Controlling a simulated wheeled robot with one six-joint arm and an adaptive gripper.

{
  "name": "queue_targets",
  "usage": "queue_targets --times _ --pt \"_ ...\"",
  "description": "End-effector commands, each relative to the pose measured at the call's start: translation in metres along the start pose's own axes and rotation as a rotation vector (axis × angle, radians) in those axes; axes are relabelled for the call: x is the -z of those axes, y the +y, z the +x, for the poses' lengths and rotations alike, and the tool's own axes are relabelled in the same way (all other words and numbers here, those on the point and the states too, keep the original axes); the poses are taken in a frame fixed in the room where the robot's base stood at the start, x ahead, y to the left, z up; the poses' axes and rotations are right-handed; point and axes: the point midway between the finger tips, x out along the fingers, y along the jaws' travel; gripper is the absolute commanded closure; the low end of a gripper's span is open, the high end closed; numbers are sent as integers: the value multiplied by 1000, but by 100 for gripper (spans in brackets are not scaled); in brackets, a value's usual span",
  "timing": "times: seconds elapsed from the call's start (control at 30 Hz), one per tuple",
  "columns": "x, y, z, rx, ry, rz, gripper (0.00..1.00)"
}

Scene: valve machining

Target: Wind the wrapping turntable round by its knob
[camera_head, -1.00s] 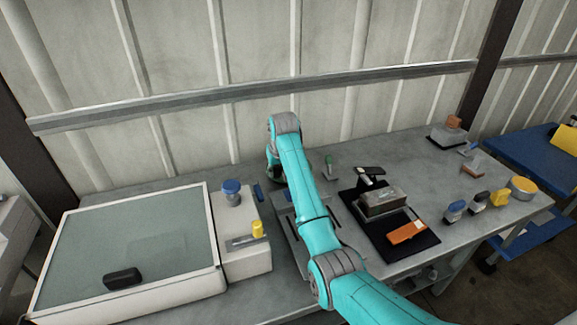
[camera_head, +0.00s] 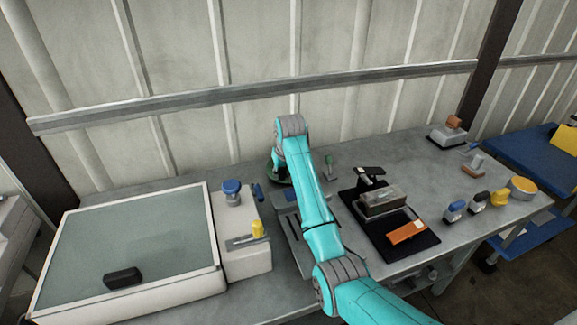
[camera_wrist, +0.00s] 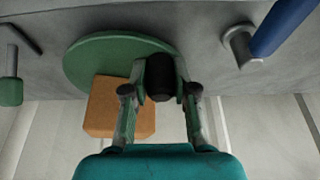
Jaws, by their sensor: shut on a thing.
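The wrapping turntable (camera_wrist: 85,62) is a green disc in the wrist view. An orange-brown box (camera_wrist: 118,108) sits on it. In the head view only part of the green disc (camera_head: 271,172) shows behind my arm. A dark knob (camera_wrist: 160,74) stands near the disc's edge. My gripper (camera_wrist: 161,88) has its two fingers on either side of this knob and is shut on it. The fingers and knob are hidden behind my arm in the head view.
A tool with a blue handle (camera_wrist: 284,25) lies right of the disc in the wrist view. A green-handled tool (camera_wrist: 10,90) is on the left. A pale box with blue and yellow knobs (camera_head: 247,262) stands left of my arm. A dark mat (camera_head: 424,242) lies right.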

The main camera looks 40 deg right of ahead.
Motion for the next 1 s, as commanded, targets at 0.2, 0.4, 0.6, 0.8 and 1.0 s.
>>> queue_targets --times 0.2,0.4,0.6,0.8,1.0 --pt "0 15 -4 -13 13 10 100" --pt "-6 24 -6 -12 13 9 100" --pt "-8 24 -6 -9 9 6 100" --pt "-9 24 -6 -7 6 5 100" --pt "-11 33 -6 -7 4 6 100"
